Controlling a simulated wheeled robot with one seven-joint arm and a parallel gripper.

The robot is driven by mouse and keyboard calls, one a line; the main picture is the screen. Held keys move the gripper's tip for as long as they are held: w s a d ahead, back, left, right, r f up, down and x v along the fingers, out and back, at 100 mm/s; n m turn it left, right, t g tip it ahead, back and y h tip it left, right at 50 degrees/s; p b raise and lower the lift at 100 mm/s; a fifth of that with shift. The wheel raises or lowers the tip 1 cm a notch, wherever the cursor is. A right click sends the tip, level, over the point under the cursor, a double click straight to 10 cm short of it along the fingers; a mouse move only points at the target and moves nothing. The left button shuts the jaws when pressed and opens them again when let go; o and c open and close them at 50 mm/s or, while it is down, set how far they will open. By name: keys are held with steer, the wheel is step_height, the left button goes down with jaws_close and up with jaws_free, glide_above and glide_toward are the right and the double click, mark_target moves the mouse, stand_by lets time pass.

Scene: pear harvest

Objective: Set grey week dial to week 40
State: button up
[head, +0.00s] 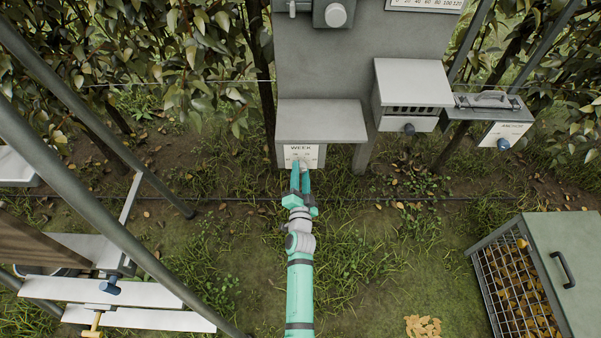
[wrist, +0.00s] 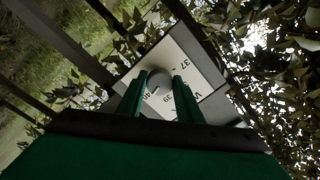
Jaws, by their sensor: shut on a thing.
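The grey week dial (wrist: 160,78) is a round knob on a white plate (wrist: 199,68) in the wrist view. The plate carries black numbers; 37, 39 and 40 can be read, and my fingers hide part of it. A thin pale mark near the knob's lower edge appears to lie close to the 40. My gripper (wrist: 160,90) is shut on the knob, one green finger on each side. In the head view, my gripper (head: 302,175) reaches up to the plate marked WEEK (head: 301,150), below a grey hood; the knob there is mostly covered by the fingers.
A grey panel (head: 325,70) rises behind the hood (head: 320,119). To its right are a louvred box (head: 412,83) with a dark knob and another box with a blue knob (head: 503,143). A mesh crate (head: 570,262) stands lower right. Metal poles cross the left side.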

steer(key=o, duration=1)
steer(key=shift+o, duration=0.2)
steer(key=shift+s, duration=0.15)
steer(key=s, duration=1)
steer(key=shift+s, duration=0.3)
steer(key=shift+a, duration=0.1)
steer(key=s+n+g, duration=0.1)
steer(key=s+n, duration=0.4)
steer(key=s, duration=1.5)
steer(key=s+r+n, duration=0.2)
steer(key=s+r, duration=0.3)
steer(key=s, duration=0.3)
steer(key=s+r+n+g, duration=0.1)
steer(key=s+r+n, duration=0.2)
steer(key=s+r, duration=0.2)
steer(key=s, duration=0.3)
steer(key=shift+s+g, duration=0.25)
steer(key=shift+g, duration=0.05)
